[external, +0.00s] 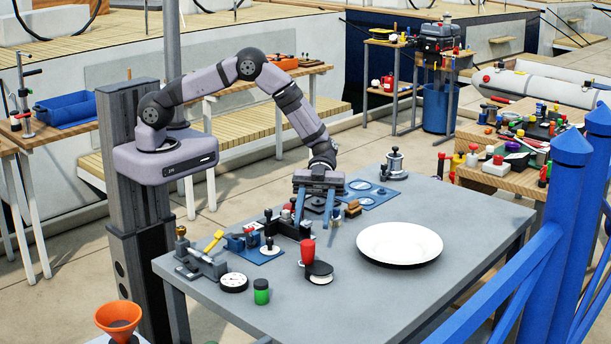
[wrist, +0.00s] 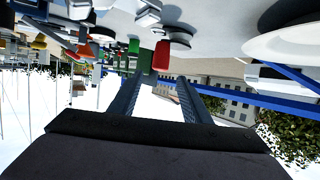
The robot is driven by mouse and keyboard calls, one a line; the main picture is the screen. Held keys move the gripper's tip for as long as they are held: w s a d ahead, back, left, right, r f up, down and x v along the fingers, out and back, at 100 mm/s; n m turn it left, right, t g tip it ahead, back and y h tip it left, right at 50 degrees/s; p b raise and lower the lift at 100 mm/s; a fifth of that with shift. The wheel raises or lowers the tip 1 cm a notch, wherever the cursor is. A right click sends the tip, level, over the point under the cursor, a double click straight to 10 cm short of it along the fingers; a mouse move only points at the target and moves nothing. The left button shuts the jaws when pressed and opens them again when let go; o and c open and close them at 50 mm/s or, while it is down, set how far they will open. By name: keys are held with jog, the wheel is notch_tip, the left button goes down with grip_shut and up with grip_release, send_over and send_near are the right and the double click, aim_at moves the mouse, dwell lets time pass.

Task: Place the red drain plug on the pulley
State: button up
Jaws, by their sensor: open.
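The red drain plug (external: 308,250) stands upright on the grey table, just behind and left of a low round black-and-white piece (external: 319,270) that I take for the pulley. I cannot tell whether the two touch. In the wrist view the red plug (wrist: 161,57) shows between and beyond the fingertips, with the black-and-white piece (wrist: 174,37) close by. My gripper (external: 314,214) is open and empty, pointing down above the table, behind the plug in the external view. Its two blue fingers (wrist: 160,82) are wide apart in the wrist view.
A white plate (external: 399,243) lies to the right. A green jar (external: 261,291) and a round dial (external: 234,282) are at the front left. A dark block (external: 285,224) stands close to my fingers. A blue mat (external: 371,195) lies behind. The front right of the table is clear.

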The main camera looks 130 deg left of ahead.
jog(key=shift+b+v, duration=0.5)
jog(key=shift+v, duration=1.4)
jog(key=w+r+n+t+y, duration=0.4)
jog(key=w+r+n+y, duration=0.15)
jog(key=w+y, duration=0.35)
jog(key=s+d+f+n+g+y, duration=0.1)
jog(key=s+d+g, duration=0.3)
jog(key=s, duration=0.7)
jog(key=s+d+f+n+g, duration=0.2)
jog(key=s+d+g, duration=0.2)
jog(key=s, duration=0.8)
jog(key=s+d+f+n+g+y, duration=0.1)
jog(key=s+d, duration=0.4)
jog(key=s, duration=0.6)
jog(key=n+g, duration=0.1)
jog(key=g, duration=0.1)
jog(key=shift+s+f+n+g+y, duration=0.3)
jog(key=shift+s+f+n+g, duration=0.05)
jog(key=shift+g, duration=0.05)
